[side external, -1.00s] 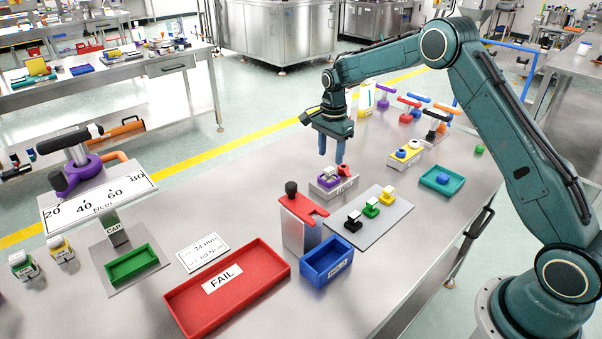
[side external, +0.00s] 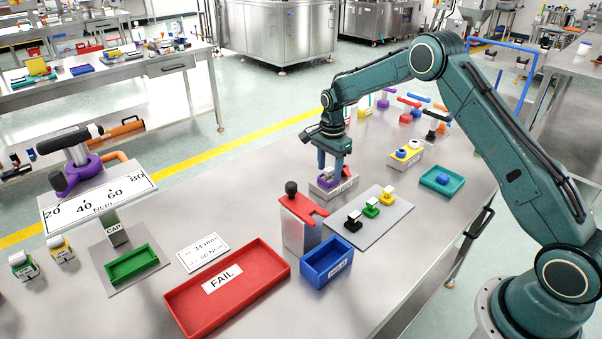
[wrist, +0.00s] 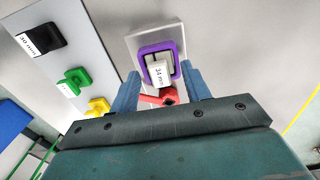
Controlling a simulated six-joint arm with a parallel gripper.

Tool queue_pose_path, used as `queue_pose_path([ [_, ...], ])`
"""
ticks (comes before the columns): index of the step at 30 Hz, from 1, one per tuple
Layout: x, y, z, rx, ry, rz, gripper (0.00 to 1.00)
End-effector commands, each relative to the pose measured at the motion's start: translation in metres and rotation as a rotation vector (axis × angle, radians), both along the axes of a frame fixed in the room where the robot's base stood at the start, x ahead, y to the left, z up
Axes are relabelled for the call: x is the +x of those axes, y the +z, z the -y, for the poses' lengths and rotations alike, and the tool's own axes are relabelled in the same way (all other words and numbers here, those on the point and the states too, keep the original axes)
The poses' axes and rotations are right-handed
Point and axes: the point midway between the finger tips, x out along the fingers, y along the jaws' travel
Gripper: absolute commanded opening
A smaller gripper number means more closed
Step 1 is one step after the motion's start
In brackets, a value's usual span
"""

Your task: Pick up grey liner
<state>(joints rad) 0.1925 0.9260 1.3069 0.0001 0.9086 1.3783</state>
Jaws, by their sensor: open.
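A purple square ring (wrist: 146,50) sits on a light grey block (wrist: 171,29). A grey piece (wrist: 153,58), which looks like the grey liner, lies inside the ring, partly covered by a white tag marked 34 mm (wrist: 158,73). My gripper (wrist: 161,80) is open, with its blue fingers apart on either side of the tag and a red piece (wrist: 152,99). In the side external view, my gripper (side external: 332,168) points down just above the block (side external: 322,190). The fingers partly hide the ring there, and I cannot tell whether they touch anything.
A grey plate (side external: 372,235) with black, green and yellow pieces lies in front of the block. A red-topped stand (side external: 300,207), a blue bin (side external: 326,262) and a red FAIL tray (side external: 235,300) are nearer.

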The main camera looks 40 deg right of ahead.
Motion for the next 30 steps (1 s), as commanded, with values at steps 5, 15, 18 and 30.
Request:
queue_pose_path([
  [5,0.000,0.000,0.000,0.000,0.000,0.000,0.47],
  [15,0.000,0.000,0.000,0.000,0.000,0.000,0.00],
  [18,0.000,0.000,0.000,0.000,0.000,0.000,0.00],
  [30,0.001,0.016,0.000,0.000,0.000,0.002,0.00],
])
